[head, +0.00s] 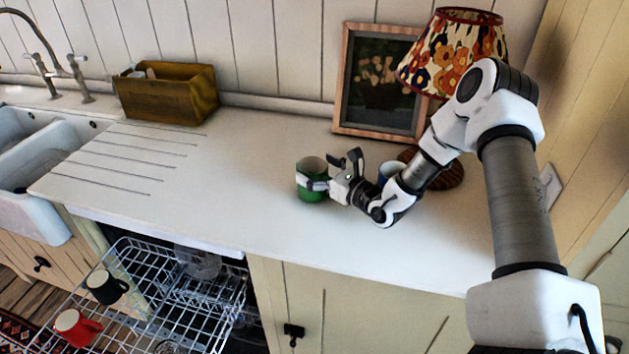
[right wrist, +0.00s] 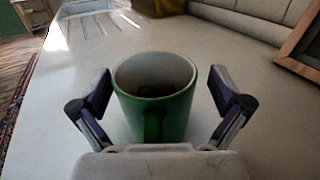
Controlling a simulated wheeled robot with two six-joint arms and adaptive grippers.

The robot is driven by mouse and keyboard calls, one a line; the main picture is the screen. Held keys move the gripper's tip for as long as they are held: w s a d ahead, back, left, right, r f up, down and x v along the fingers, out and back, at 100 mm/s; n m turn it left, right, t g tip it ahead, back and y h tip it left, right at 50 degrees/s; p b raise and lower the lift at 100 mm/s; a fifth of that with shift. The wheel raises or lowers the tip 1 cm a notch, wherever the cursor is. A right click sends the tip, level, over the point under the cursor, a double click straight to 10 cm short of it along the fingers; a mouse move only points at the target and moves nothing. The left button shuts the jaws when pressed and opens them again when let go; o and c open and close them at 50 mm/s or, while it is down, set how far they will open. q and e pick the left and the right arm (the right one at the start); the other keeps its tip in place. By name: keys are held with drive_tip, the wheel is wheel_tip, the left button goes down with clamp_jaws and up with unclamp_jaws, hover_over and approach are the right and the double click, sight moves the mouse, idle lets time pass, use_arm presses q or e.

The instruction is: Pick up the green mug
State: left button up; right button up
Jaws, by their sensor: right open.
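The green mug (head: 312,179) stands upright on the white countertop, in the middle of the head view. In the right wrist view the mug (right wrist: 155,92) sits between my fingers, with its pale inside showing and its handle toward the gripper. My right gripper (head: 332,172) is open around the mug, coming from the right side. In the right wrist view the fingers (right wrist: 160,100) stand on either side of the mug with a gap at each side. My left gripper is not in view.
A blue mug (head: 389,172) stands partly hidden behind my right arm. A framed picture (head: 347,85) and a patterned lamp (head: 455,45) stand behind. A wooden box (head: 168,98) is at the back left. An open dishwasher rack (head: 150,290) holds a black mug (head: 104,287) and a red mug (head: 73,326).

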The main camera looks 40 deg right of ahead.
drive_tip(key=shift+w+a+r, duration=0.1)
drive_tip(key=shift+a+r, duration=0.05)
drive_tip(key=shift+a, duration=0.1)
drive_tip(key=shift+s+a+r, duration=0.1)
drive_tip(key=shift+s+r, duration=0.05)
drive_tip(key=shift+s, duration=0.05)
drive_tip(key=shift+c, duration=0.4)
drive_tip(key=shift+w, duration=0.1)
drive_tip(key=c, duration=1.2)
